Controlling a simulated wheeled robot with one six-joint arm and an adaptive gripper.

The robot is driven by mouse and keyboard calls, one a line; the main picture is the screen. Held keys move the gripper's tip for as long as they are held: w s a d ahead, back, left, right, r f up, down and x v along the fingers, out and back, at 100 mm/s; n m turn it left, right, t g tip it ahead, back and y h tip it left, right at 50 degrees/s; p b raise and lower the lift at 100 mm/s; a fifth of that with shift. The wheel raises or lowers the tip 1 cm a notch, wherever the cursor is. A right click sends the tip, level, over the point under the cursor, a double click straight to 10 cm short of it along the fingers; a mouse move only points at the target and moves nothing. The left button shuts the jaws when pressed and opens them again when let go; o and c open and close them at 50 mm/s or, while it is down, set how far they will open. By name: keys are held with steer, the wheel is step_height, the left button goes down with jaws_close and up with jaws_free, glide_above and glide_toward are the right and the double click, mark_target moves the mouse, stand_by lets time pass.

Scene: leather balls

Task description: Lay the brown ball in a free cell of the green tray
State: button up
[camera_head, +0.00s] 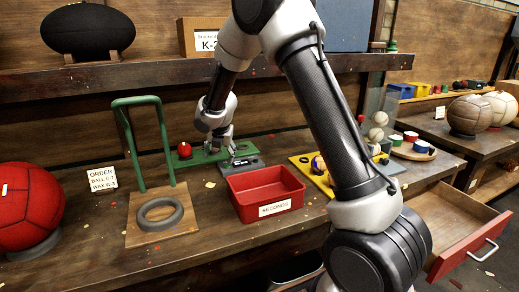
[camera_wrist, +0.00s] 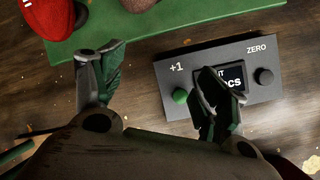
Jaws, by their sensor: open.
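The green tray (camera_head: 200,159) lies on the bench behind the red bin in the head view, and its edge crosses the top of the wrist view (camera_wrist: 205,18). A red ball (camera_head: 184,149) sits at its left end, also at upper left in the wrist view (camera_wrist: 46,16). A brown rounded thing (camera_wrist: 138,4), probably the brown ball, sits on the tray beside it, cut off by the frame's top. I cannot make it out in the head view. My gripper (camera_head: 222,150) is over the tray's right part and the grey counter; its fingers (camera_wrist: 170,75) are apart with nothing between them.
A red SECONDS bin (camera_head: 265,210) is in front. A green frame (camera_head: 163,140) with a grey ring (camera_head: 160,214) stands left. An open drawer (camera_head: 470,245) juts out right.

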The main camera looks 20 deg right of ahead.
steer(key=s+d+r+m+h, duration=0.1)
steer(key=s+d+r+m, duration=0.5)
steer(key=s+r+m, duration=0.15)
steer(key=s+d+r+m, duration=0.6)
steer(key=s+r, duration=0.2)
steer(key=r, duration=0.1)
steer(key=s+d+r+m, duration=0.1)
steer(key=s+d+m, duration=0.1)
steer(key=s+m, duration=0.6)
steer(key=s+d+r+m+g+y, duration=0.1)
steer(key=s+m, duration=0.7)
steer(key=s, duration=1.2)
steer(key=shift+s+d, duration=0.2)
steer(key=shift+d, duration=0.15)
steer(key=shift+r, duration=0.1)
